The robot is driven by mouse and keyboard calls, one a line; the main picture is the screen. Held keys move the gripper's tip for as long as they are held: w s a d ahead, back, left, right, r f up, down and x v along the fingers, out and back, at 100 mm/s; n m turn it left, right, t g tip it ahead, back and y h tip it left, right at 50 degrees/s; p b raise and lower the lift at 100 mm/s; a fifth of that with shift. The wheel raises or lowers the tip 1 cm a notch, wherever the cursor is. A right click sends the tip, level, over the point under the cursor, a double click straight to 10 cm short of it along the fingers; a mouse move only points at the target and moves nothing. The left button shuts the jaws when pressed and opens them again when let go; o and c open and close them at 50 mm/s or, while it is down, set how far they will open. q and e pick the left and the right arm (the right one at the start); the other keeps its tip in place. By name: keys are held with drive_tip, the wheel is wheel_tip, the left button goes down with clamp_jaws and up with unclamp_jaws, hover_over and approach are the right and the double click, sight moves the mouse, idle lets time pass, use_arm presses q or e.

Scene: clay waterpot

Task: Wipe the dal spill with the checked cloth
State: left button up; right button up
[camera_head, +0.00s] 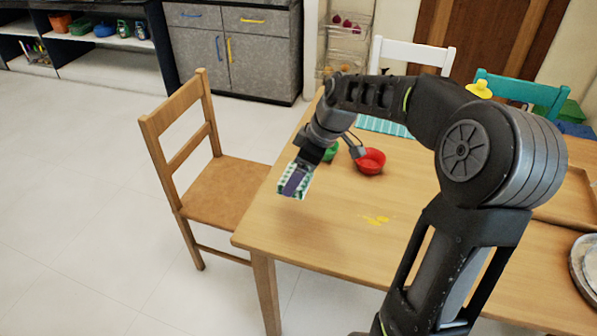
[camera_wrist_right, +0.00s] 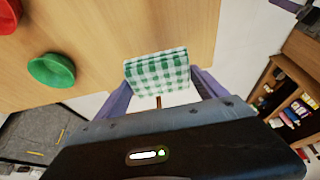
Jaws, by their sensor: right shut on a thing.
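The green-and-white checked cloth (camera_wrist_right: 157,73) is folded into a small pad between the purple fingers of my right gripper (camera_wrist_right: 160,86), which is shut on it. In the head view, the cloth (camera_head: 284,182) and my right gripper (camera_head: 295,181) are at the table's left edge, apart from the spill; I cannot tell how high they are. The yellow dal spill (camera_head: 378,220) is a small splattered patch on the bare wood, to the right of and nearer than the cloth. My left gripper is not in view.
A red bowl (camera_head: 371,163) and a green bowl (camera_head: 331,152) stand beyond the spill, close to my right wrist. A wooden chair (camera_head: 225,187) is at the table's left side. The wooden table (camera_head: 320,228) is bare around the spill. Metal plates (camera_head: 585,262) are at far right.

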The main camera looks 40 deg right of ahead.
drive_tip(key=w+a+m+h, duration=0.1)
drive_tip(key=w+a+m, duration=0.2)
drive_tip(key=a, duration=0.5)
drive_tip(key=w+a+f+m+t+h, duration=0.1)
drive_tip(key=w+a+m, duration=0.2)
drive_tip(key=a, duration=0.6)
drive_tip(key=w, duration=0.2)
drive_tip(key=shift+w+a+f+m, duration=0.3)
drive_tip(key=shift+m, duration=0.1)
